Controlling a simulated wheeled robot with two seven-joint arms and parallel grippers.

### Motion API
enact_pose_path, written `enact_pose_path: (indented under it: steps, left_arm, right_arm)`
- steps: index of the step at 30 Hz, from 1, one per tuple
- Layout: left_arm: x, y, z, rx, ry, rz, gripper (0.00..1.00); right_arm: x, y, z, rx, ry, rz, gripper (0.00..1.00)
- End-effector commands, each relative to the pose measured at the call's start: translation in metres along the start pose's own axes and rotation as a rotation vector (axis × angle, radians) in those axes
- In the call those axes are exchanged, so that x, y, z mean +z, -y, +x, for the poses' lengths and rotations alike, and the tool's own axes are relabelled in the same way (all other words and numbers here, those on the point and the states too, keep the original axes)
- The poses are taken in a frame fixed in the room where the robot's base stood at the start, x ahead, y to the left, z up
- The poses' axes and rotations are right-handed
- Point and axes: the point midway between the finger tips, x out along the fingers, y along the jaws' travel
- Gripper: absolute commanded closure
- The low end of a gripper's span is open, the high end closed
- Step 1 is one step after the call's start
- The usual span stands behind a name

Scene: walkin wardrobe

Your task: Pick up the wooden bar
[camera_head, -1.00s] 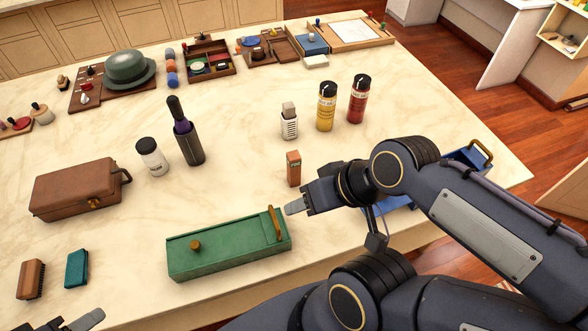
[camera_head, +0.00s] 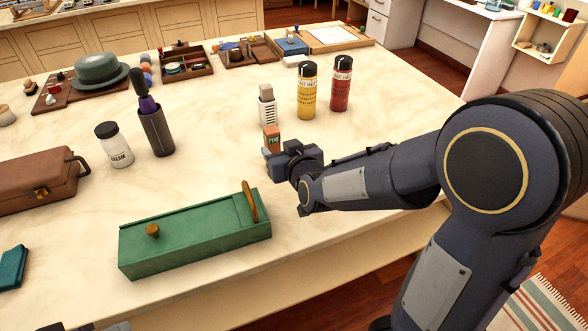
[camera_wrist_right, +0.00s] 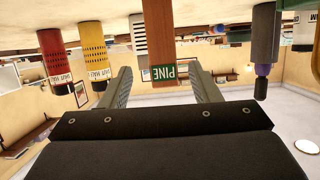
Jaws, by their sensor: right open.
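The wooden bar (camera_head: 271,137) is a small upright reddish-brown block with a green PINE label. It stands on the marble-topped island, its lower part hidden by my right gripper in the head view. My right gripper (camera_head: 280,155) is at the bar, on its near side. In the right wrist view, which is upside down, the bar (camera_wrist_right: 159,40) shows between the two spread fingers of the right gripper (camera_wrist_right: 162,85), with gaps on both sides. Only a sliver of my left gripper (camera_head: 100,327) shows at the bottom edge; its jaws cannot be read.
A white-labelled grey bottle (camera_head: 267,106) stands close behind the bar. Yellow (camera_head: 307,90) and red (camera_head: 341,84) cans stand to its right. A green box (camera_head: 195,240) with a raised lid end lies in front. A dark bottle (camera_head: 156,130) and white jar (camera_head: 115,147) stand left.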

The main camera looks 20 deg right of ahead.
Motion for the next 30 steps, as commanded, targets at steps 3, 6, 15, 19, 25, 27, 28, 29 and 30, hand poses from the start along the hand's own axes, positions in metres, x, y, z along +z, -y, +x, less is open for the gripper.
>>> enact_pose_path:
  steps: [3,6,15,19,25,27,28,29,30]
  left_arm:
    - [0.002,0.002,0.005,0.000,-0.001,0.000,0.55]
    - [0.004,0.004,0.008,0.000,-0.001,0.000,0.55]
    - [0.007,0.007,0.015,0.000,-0.001,0.000,0.55]
    - [0.008,0.008,0.017,0.000,-0.001,0.000,0.55]
    - [0.009,0.008,0.017,0.000,-0.001,0.000,0.55]
    - [0.009,0.008,0.017,0.000,-0.001,0.000,0.55]
    - [0.009,0.008,0.017,0.000,-0.001,0.000,0.55]
    - [0.009,0.008,0.017,0.000,-0.001,0.000,0.55]
    - [0.009,0.008,0.017,0.000,-0.001,0.000,0.55]
  right_arm:
    - [-0.001,0.002,0.010,0.011,-0.029,-0.026,0.44]
    - [-0.002,0.001,0.021,0.012,-0.030,-0.026,0.44]
    - [-0.004,0.006,0.060,0.010,-0.026,-0.026,0.44]
    - [-0.006,0.006,0.076,0.010,-0.027,-0.024,0.44]
    - [-0.007,0.006,0.081,0.008,-0.026,-0.021,0.44]
    - [-0.007,0.006,0.081,0.008,-0.026,-0.021,0.44]
    - [-0.007,0.006,0.081,0.008,-0.026,-0.021,0.44]
    - [-0.006,0.006,0.081,0.008,-0.026,-0.021,0.46]
    - [-0.006,0.006,0.081,0.008,-0.026,-0.021,0.52]
